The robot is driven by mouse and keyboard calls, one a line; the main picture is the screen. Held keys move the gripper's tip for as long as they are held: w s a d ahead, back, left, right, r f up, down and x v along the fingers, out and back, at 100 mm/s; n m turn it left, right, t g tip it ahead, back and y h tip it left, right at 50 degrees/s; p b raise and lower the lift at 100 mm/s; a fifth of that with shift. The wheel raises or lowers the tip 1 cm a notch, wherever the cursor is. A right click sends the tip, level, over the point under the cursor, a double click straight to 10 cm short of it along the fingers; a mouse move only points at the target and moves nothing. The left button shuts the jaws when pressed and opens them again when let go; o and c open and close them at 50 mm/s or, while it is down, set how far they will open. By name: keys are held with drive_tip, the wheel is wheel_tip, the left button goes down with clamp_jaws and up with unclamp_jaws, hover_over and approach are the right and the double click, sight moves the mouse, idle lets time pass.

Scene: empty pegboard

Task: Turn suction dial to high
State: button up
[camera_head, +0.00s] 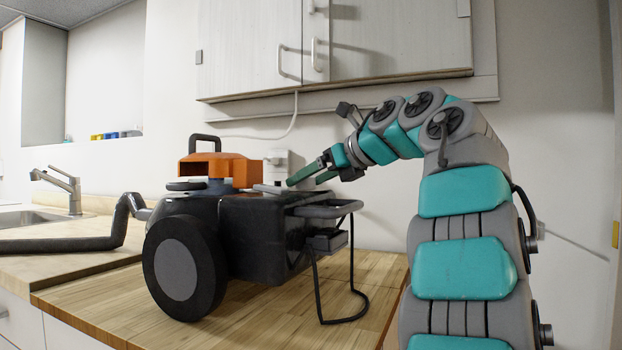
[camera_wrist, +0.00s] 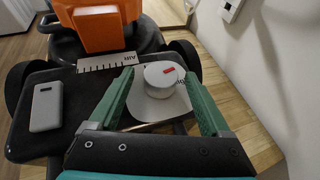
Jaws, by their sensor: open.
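The suction dial (camera_wrist: 164,75) is a round white knob with a red mark, on a pale plate on top of the black machine (camera_head: 262,235). The red mark points toward the right in the wrist view. My gripper (camera_wrist: 163,100) is open, with one green finger on each side of the dial; I cannot tell whether either finger touches it. In the head view my gripper (camera_head: 305,176) reaches in from the right over the machine's top. The dial itself cannot be made out clearly in the head view.
The machine stands on a wooden counter (camera_head: 100,305). It has an orange top part (camera_head: 222,170) with a handle, a large wheel (camera_head: 178,270) and a dark hose (camera_head: 60,244). A grey box (camera_wrist: 46,107) lies on its lid. Cabinets (camera_head: 390,45) hang above.

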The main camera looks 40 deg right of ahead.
drive_tip(key=shift+c, duration=0.4)
clamp_jaws()
drive_tip(key=shift+m+h, duration=0.3)
drive_tip(key=shift+h, duration=0.1)
drive_tip(key=shift+a+m+h+b, duration=0.25)
drive_tip(key=shift+m+h+b, duration=0.05)
drive_tip(key=shift+m+h, duration=0.65)
drive_tip(key=shift+h, duration=0.35)
drive_tip(key=shift+d, duration=0.1)
drive_tip(key=shift+o, duration=0.4)
unclamp_jaws()
